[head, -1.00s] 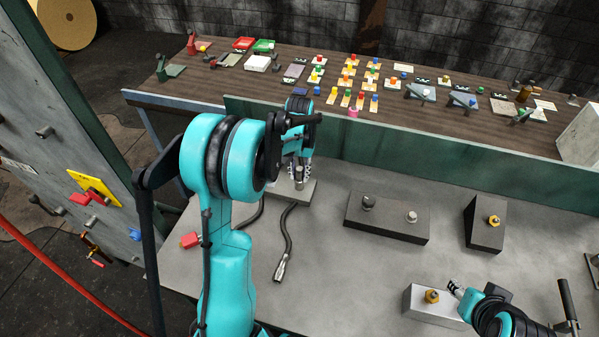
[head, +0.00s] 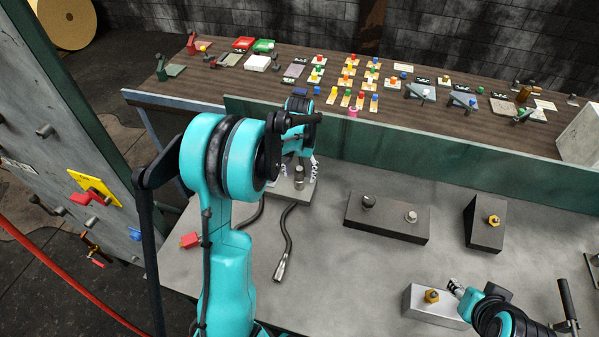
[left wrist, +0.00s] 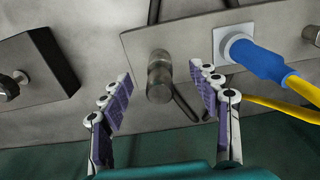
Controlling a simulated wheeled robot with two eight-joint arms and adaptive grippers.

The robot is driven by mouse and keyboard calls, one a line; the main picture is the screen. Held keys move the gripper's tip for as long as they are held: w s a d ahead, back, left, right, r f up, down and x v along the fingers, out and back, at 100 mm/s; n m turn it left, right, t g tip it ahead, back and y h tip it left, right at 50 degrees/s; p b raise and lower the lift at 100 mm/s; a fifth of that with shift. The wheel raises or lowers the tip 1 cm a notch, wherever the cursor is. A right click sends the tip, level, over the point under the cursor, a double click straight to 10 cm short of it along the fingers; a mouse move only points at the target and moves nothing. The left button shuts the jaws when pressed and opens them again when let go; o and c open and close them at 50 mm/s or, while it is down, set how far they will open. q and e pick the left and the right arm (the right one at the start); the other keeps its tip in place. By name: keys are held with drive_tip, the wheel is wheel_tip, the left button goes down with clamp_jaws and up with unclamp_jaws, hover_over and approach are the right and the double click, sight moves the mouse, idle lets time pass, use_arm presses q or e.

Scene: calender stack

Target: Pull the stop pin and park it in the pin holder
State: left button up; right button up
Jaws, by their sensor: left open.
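A grey metal cylinder (head: 299,175), which looks like the stop pin, stands upright on a light grey plate (head: 304,195). In the left wrist view, the cylinder (left wrist: 160,75) has a rounded top and stands between my left fingers, with visible gaps. My left gripper (left wrist: 160,84) is open around it; my arm hides part of the plate in the head view. A dark block (head: 385,232) has a dark knob (head: 368,202) and a pale knob (head: 411,216). I cannot tell which part is the pin holder. My right gripper (head: 455,287) is beside a pale block (head: 425,304).
A blue plug (left wrist: 258,60) with a yellow cable sits on the plate beside the cylinder. A loose dark cable (head: 287,240) lies on the grey bench. A dark wedge (head: 484,235) stands right. A green board (head: 400,146) runs behind.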

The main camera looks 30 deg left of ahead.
use_arm(q)
drive_tip(key=shift+r+p, duration=2.35)
drive_tip(key=shift+r, duration=1.2)
drive_tip(key=shift+s+d+r, duration=0.1)
drive_tip(key=shift+d, duration=0.1)
drive_tip(key=s+d+r+m+t+b, duration=0.1)
drive_tip(key=s+d+r+t+b, duration=0.3)
drive_tip(key=s+d, duration=0.4)
drive_tip(key=s+d+f+m+t+b, duration=0.1)
drive_tip(key=s+d+f+t+b, duration=0.1)
drive_tip(key=s+d, duration=0.5)
drive_tip(key=shift+s+f+m+t+b, duration=0.3)
drive_tip(key=shift+s+t+b, duration=0.4)
drive_tip(key=shift+s, duration=1.2)
